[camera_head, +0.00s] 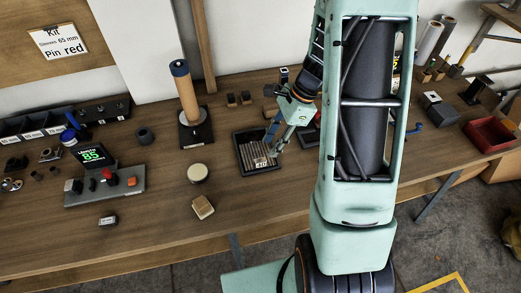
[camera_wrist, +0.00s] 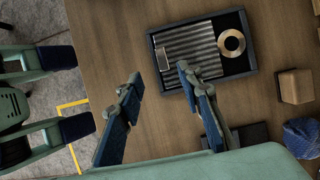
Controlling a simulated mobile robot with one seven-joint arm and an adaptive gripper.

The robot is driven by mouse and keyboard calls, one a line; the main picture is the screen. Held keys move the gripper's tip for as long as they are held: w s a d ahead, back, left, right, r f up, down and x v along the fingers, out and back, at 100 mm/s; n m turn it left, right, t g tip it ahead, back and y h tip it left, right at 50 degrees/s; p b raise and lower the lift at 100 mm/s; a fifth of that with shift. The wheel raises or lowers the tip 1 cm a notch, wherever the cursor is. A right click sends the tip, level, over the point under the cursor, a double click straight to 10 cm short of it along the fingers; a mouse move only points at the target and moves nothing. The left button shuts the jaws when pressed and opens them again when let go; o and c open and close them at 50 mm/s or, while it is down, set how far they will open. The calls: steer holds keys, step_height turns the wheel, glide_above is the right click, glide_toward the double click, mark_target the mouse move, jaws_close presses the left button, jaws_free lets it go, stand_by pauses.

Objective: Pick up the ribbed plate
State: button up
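The ribbed plate (camera_head: 254,155) is a grey, grooved metal piece lying flat in a dark shallow tray (camera_head: 238,160) on the wooden bench. In the wrist view the ribbed plate (camera_wrist: 192,42) fills the left and middle of the tray (camera_wrist: 250,66), beside a brass-coloured ring (camera_wrist: 223,45). A small light label block (camera_wrist: 162,58) is at its left end. My gripper (camera_head: 273,143) is over the tray's right side in the head view. In the wrist view my gripper (camera_wrist: 160,79) is open, with nothing between its fingers. One fingertip overlaps the tray's near edge in the picture; contact cannot be told.
A post on a black base (camera_head: 188,95) stands left of the tray. A round cream-topped piece (camera_head: 197,173) and a wooden block (camera_head: 203,207) lie to its front left. A display unit (camera_head: 93,155) is further left. A red bin (camera_head: 490,134) is far right.

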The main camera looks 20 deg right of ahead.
mark_target(262, 159)
steer(key=x, duration=0.8)
steer(key=shift+w+f, duration=0.15)
steer(key=shift+f, duration=0.1)
jaws_close()
